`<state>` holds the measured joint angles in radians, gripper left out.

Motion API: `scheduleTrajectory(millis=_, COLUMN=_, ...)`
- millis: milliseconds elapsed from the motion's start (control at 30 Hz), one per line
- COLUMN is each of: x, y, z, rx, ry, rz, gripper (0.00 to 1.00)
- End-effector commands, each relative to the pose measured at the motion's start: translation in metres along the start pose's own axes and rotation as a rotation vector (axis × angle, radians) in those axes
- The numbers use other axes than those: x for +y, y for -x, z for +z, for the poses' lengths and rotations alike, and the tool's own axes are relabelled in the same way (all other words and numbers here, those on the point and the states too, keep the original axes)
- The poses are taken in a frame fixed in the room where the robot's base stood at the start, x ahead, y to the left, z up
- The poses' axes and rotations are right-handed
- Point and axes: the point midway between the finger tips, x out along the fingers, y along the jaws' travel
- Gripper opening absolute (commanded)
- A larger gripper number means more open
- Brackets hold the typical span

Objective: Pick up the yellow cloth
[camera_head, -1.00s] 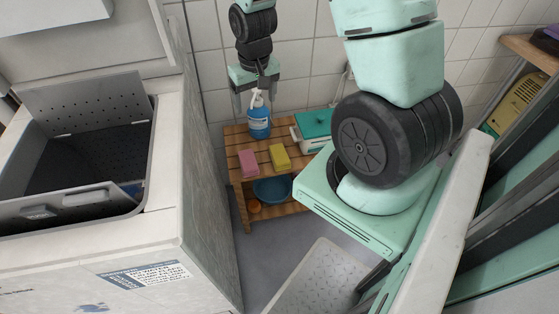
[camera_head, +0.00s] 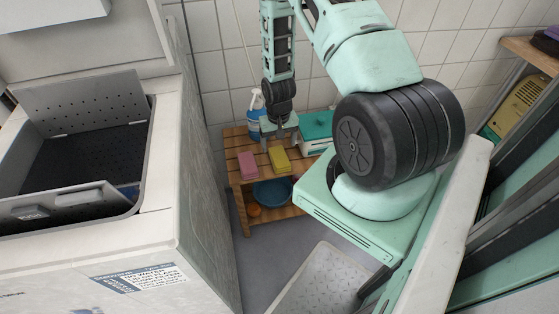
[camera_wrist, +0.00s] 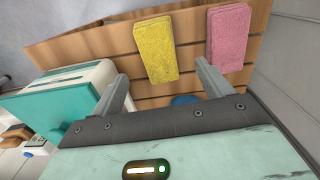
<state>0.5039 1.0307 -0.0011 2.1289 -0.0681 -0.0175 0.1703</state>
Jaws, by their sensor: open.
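The yellow cloth (camera_head: 279,159) is a folded block lying on the slatted wooden table (camera_head: 234,144), right of a pink cloth (camera_head: 247,165). In the wrist view the yellow cloth (camera_wrist: 156,49) lies ahead of the fingers, roughly between their lines, with the pink cloth (camera_wrist: 229,37) to its right. My gripper (camera_head: 278,144) is just above and behind the yellow cloth in the head view. In the wrist view my gripper (camera_wrist: 164,84) shows its two fingers apart with nothing between them.
A blue spray bottle (camera_head: 254,122) stands behind my gripper. A teal-lidded box (camera_head: 318,128) stands to its right. A blue basin (camera_head: 272,191) and an orange thing (camera_head: 254,210) sit on the lower shelf.

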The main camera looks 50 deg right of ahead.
Motion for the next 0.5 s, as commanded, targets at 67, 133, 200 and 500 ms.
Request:
scheduleTrajectory(millis=67, x=0.000, y=-0.011, z=0.000, rx=-0.001, ry=0.000, rz=0.000, gripper=0.78)
scheduleTrajectory(millis=133, x=0.000, y=-0.016, z=0.000, rx=0.000, ry=0.000, rz=0.000, gripper=0.78)
scheduleTrajectory(millis=200, x=0.000, y=-0.019, z=0.000, rx=0.001, ry=0.000, rz=0.000, gripper=0.78)
scheduleTrajectory(millis=500, x=0.003, y=-0.058, z=-0.001, rx=-0.001, ry=0.000, rz=0.000, gripper=0.78)
